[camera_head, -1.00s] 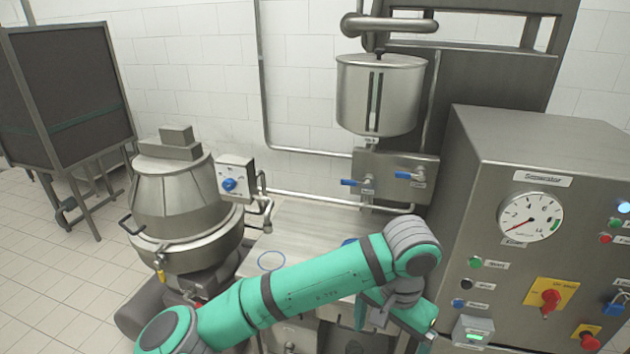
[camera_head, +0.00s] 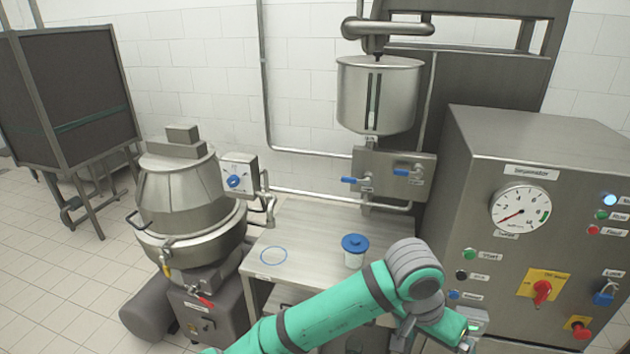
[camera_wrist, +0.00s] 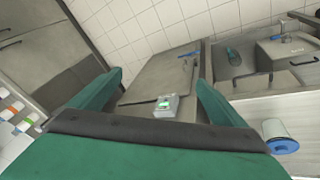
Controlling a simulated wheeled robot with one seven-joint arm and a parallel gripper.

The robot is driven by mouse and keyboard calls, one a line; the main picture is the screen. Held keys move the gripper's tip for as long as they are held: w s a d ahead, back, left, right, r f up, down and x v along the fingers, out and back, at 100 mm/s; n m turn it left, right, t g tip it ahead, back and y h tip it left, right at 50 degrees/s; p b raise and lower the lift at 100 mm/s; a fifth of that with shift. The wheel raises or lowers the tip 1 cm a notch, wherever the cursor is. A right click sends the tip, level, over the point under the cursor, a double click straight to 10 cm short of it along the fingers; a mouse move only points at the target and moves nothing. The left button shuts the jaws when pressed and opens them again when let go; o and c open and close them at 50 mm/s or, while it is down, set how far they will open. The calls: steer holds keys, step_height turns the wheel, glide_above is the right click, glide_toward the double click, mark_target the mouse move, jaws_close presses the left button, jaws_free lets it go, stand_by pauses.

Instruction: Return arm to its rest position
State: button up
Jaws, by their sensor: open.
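My gripper (camera_wrist: 159,78) is open in the wrist view, its two green fingers wide apart with nothing between them. In the head view my green arm reaches across the lower right, and I cannot make out the fingers there. A white cup with a blue lid (camera_head: 355,250) stands upright on the steel table (camera_head: 310,228), just beyond my arm. The cup also shows at the lower right of the wrist view (camera_wrist: 282,143), outside the fingers and apart from them.
A blue ring mark (camera_head: 273,255) lies on the table's left. The separator (camera_head: 190,205) stands at left. A steel tank (camera_head: 380,95) hangs above blue-handled valves (camera_head: 395,172). A control cabinet (camera_head: 530,150) with gauge and switches stands close at right of my arm. A small lit box (camera_wrist: 166,106) shows between the fingers.

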steer(key=w+d+r+n+t+h, duration=0.1)
steer(key=d+r+n+t+h, duration=0.15)
steer(key=d+h, duration=0.35)
steer(key=w+d+r+n+t+h, duration=0.1)
steer(key=d+r+n+t+h, duration=0.15)
steer(key=d+h, duration=0.3)
steer(key=s+a+f+n+t+y, duration=0.3)
steer(key=a+f+n+t+y, duration=0.2)
steer(key=a+f, duration=0.4)
steer(key=s+a+f+n+t+y, duration=0.3)
steer(key=a+f+n+t+y, duration=0.25)
steer(key=a+f, duration=0.35)
steer(key=s+a+f+m+y, duration=0.1)
steer(key=s+a+m+y, duration=0.1)
steer(key=s+a, duration=0.6)
steer(key=s+a+f+m+y, duration=0.1)
steer(key=s+a+m+y, duration=0.2)
steer(key=s+a, duration=0.6)
steer(key=s+m, duration=0.1)
steer(key=s, duration=0.5)
steer(key=shift+s+a+f, duration=0.2)
steer(key=shift+s+f, duration=0.05)
steer(key=shift+f, duration=0.05)
